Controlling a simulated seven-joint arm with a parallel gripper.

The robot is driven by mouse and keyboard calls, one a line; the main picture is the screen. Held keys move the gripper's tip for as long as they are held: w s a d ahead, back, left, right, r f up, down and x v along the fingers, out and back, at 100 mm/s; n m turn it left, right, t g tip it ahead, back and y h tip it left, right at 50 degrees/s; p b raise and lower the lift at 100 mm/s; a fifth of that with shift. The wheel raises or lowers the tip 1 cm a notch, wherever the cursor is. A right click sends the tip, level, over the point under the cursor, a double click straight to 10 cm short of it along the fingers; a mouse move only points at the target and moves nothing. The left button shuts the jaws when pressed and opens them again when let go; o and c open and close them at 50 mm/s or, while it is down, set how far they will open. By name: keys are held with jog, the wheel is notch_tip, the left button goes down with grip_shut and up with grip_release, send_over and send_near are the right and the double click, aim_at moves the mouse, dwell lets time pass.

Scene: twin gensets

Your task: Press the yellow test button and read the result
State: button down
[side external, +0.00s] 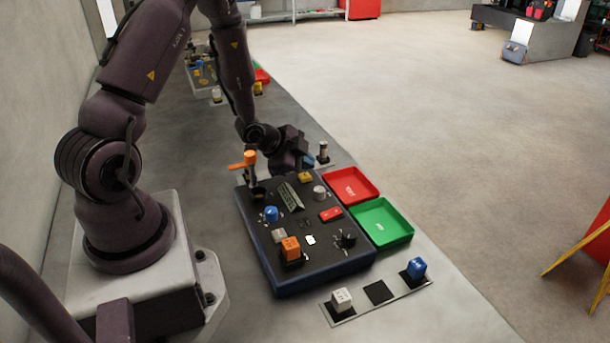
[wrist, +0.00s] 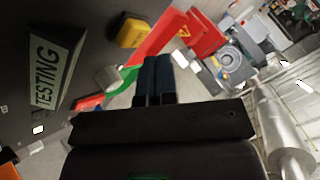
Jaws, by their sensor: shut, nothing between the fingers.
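The yellow test button (side external: 305,177) sits at the far edge of the dark control panel (side external: 336,265). In the wrist view the yellow button (wrist: 131,31) is up and left of my fingertips, with a visible gap in the picture. My gripper (side external: 308,162) is at the panel's far edge, close to the button. In the wrist view my gripper (wrist: 157,62) has its two blue fingers together, with nothing between them. A tilted display (side external: 290,196) stands on the panel. In the wrist view the display (wrist: 50,72) reads "TESTING".
The panel also carries an orange-handled lever (side external: 244,161), a blue knob (side external: 271,214), an orange block (side external: 290,248), a red switch (side external: 330,214) and a black knob (side external: 347,238). Red (side external: 351,184) and green (side external: 382,222) trays lie right of it. A strip (side external: 340,314) holding cubes lies in front.

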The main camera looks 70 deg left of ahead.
aim_at(292, 183)
jog(key=shift+r, duration=2.45)
jog(key=shift+s+f, duration=0.2)
jog(key=s+f+n+g, duration=0.1)
jog(key=s+n+g, duration=0.1)
jog(key=shift+s+a+f+g, duration=0.3)
jog(key=shift+s+a+f, duration=0.05)
jog(key=shift+f, duration=0.05)
jog(key=shift+s+a+r+n+g+y, duration=0.1)
jog(key=shift+s+n+g+y, duration=0.1)
jog(key=shift+s+n+g, duration=0.2)
jog(key=shift+s+a+r+n+g+y, duration=0.1)
jog(key=shift+s+n+g+y, duration=0.15)
jog(key=shift+s+n, duration=0.2)
jog(key=s+d+r+n, duration=0.1)
jog(key=s+d+r, duration=0.2)
jog(key=d+r, duration=0.3)
jog(key=s+d+r+n+h, duration=0.1)
jog(key=s+d+r, duration=0.3)
jog(key=r, duration=0.6)
jog(key=s+d+r+n+h, duration=0.1)
jog(key=s+d+r, duration=0.3)
jog(key=d+r, duration=0.4)
jog(key=shift+s+d+n, duration=0.2)
jog(key=shift+d+n, duration=0.35)
